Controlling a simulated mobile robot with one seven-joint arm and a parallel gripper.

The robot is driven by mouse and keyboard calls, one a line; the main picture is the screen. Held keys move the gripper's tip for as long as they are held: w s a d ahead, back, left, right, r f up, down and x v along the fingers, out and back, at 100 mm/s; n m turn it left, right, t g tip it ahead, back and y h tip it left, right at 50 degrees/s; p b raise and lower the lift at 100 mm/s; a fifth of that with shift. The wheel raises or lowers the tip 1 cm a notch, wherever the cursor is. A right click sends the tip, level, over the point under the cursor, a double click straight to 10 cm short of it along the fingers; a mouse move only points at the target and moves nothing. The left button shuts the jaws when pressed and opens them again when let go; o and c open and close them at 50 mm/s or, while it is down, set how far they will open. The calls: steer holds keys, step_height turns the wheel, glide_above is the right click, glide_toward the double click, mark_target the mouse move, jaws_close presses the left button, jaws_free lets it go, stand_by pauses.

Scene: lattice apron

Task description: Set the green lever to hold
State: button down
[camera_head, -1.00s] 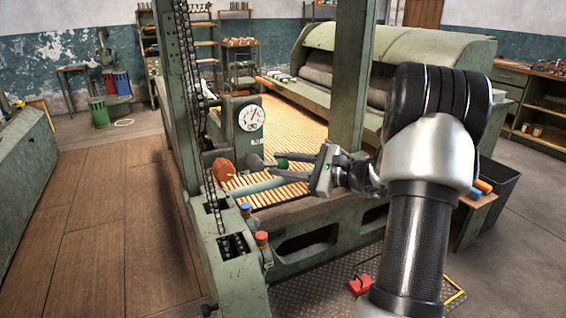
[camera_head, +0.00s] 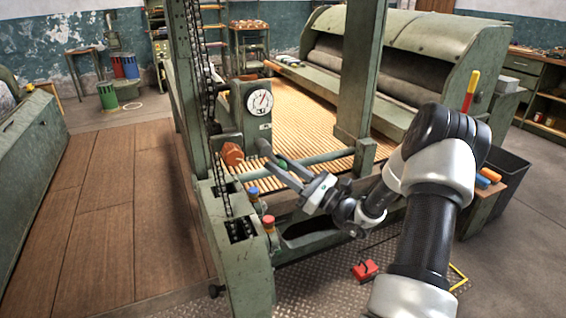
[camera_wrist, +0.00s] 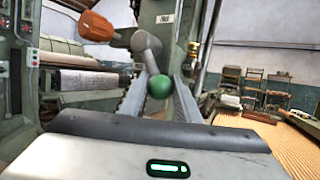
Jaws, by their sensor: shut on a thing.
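The lever's lower part is hidden.
A dial gauge (camera_head: 260,102) stands on a green box behind the gripper. A chain runs along the left post (camera_head: 186,90). Blue and red-topped buttons (camera_head: 268,222) are on the near frame. A red pedal (camera_head: 365,270) lies on the floor plate. Wooden floor at left is clear.

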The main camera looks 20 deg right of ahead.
stand_by(0.3)
steer(key=c, duration=1.4)
jaws_free()
steer(key=shift+o, duration=0.2)
steer(key=p+v, duration=0.1)
steer(key=v, duration=1.6)
steer(key=shift+s+f, duration=0.2)
steer(key=shift+f, duration=0.1)
